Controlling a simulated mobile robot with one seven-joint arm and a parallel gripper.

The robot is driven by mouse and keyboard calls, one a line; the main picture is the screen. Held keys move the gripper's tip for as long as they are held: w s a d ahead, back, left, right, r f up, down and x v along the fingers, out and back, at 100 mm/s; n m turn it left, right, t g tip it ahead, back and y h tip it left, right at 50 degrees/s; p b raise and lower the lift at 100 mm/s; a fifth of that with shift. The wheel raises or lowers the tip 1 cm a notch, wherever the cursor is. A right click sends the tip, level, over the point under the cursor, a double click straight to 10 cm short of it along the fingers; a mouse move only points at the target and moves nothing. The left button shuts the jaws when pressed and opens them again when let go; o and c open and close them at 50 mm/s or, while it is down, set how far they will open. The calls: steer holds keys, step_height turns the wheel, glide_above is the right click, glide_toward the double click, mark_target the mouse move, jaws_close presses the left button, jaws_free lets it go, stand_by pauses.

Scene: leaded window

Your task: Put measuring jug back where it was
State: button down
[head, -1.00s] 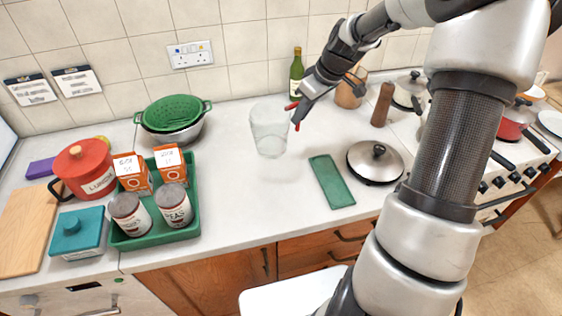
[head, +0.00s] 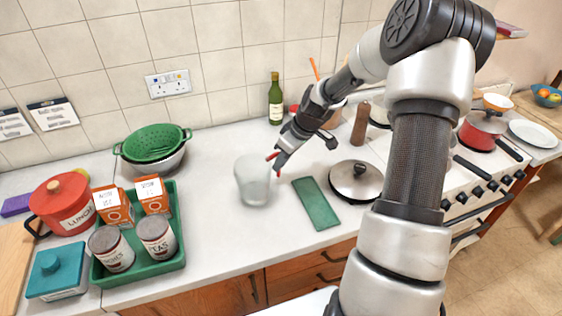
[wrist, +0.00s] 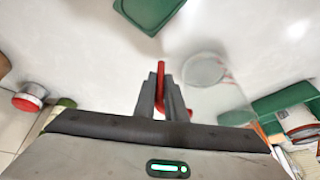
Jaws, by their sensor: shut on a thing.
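The clear measuring jug (head: 253,182) is upright over the pale worktop, between the green tray and the green mat. I cannot tell whether its base touches the worktop.
The green mat (head: 315,204) and a lidded pan (head: 356,181) lie to the right. The green tray (head: 168,262) with cartons and cans is to the left. A green colander (head: 150,142) and a bottle (head: 276,100) stand behind. Worktop in front of the jug is clear.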

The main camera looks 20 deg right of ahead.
steer(key=c, duration=1.8)
jaws_free()
steer(key=shift+f, duration=0.1)
steer(key=shift+d+r, duration=0.1)
steer(key=shift+r, duration=0.25)
steer(key=v, duration=1.1)
steer(key=shift+s+r, duration=0.1)
steer(key=shift+r, duration=0.2)
